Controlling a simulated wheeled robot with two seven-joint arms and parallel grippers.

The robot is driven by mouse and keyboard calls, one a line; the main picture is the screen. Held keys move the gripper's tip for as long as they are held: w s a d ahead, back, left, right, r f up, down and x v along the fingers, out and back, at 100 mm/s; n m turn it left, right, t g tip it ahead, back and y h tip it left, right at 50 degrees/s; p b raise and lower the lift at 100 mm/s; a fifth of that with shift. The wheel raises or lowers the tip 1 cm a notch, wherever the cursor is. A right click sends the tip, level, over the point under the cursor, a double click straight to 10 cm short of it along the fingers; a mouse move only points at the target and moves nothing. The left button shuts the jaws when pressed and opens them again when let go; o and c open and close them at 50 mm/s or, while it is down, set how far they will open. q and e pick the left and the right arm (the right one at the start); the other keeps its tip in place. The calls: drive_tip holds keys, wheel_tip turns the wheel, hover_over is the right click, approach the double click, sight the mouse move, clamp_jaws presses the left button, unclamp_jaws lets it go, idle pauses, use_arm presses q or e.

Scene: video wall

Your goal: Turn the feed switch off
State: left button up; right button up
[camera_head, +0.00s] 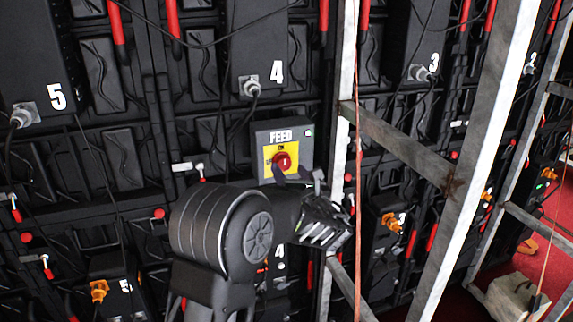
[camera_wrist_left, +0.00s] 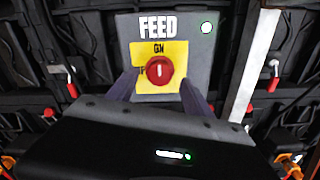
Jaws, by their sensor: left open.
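The feed switch is a red round knob (camera_head: 283,161) on a yellow plate (camera_head: 270,153), set in a dark grey box marked FEED (camera_head: 304,143) on the panel wall. In the left wrist view the knob (camera_wrist_left: 160,70) has a white mark that stands upright, pointing at ON. My left gripper (camera_head: 294,174) is in front of the lower part of the box. In the wrist view its open fingers (camera_wrist_left: 160,88) stand either side of the knob, apart from it. My right gripper is not in view.
A metal frame post (camera_head: 341,100) stands just right of the box, with a slanted brace (camera_head: 405,150) behind it. Cables hang from numbered black panels, such as panel 4 (camera_head: 257,50) above. A pale block (camera_head: 514,297) lies on red floor at lower right.

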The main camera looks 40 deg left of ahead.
sight(285, 165)
use_arm(q)
drive_tip(key=shift+x, duration=1.55)
drive_tip(key=shift+c, duration=0.4)
clamp_jaws()
